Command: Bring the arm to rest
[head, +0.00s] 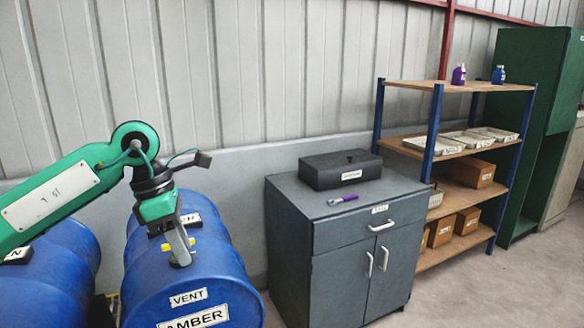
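My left arm (60,195), green with a white plate, reaches in from the left and bends down at the wrist. My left gripper (179,252) points down over the top of the blue drum labelled VENT and AMBER (225,280). Its grey fingers overlap the drum top in the picture; I cannot tell whether they touch it. The fingers look like one block from here, so their opening is unclear. A small yellow piece shows beside the fingers. My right gripper is not in view.
A grey cabinet (335,245) carries a black box (340,172) and a purple-handled tool (343,199). A shelf (410,88) holds bottles, trays and cardboard boxes. A green cabinet (535,80) stands far right. Floor is clear at lower right.

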